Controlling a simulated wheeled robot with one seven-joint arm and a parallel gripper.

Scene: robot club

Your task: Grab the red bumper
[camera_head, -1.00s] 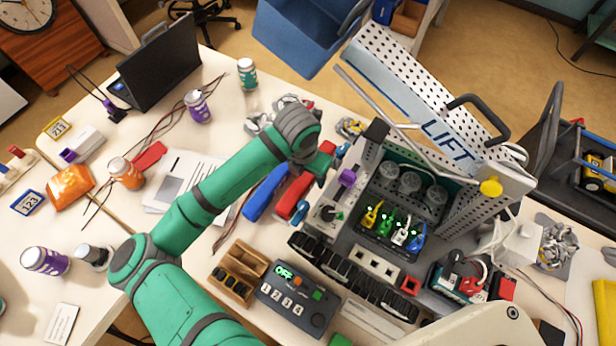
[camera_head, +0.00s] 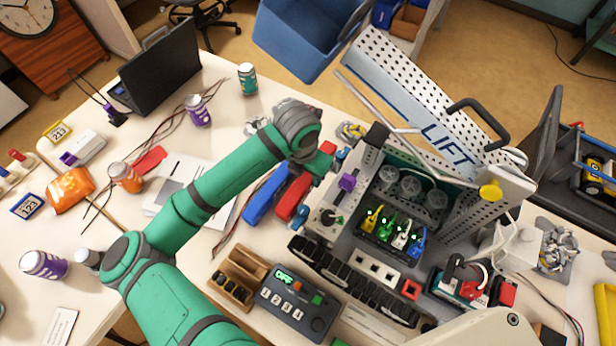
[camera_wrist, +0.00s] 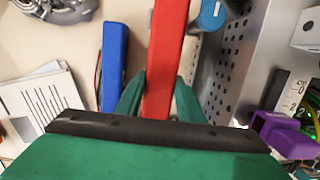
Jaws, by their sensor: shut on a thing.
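The red bumper (camera_head: 294,197) is a long red bar on the table, between the blue bumper and the perforated metal side of the robot chassis. In the wrist view, the red bumper (camera_wrist: 167,50) runs up between the two green fingers of my gripper (camera_wrist: 160,98), which are shut on its sides. Its near end is hidden behind the gripper body. In the head view, my gripper (camera_head: 320,163) is over the far end of the bumper, and its fingertips are mostly hidden by the wrist.
The blue bumper (camera_head: 266,193) lies close on the left; it also shows in the wrist view (camera_wrist: 115,60). The chassis (camera_head: 328,212) with a purple part (camera_head: 347,182) stands close on the right. A control box (camera_head: 295,299) and wooden tray (camera_head: 238,277) are in front.

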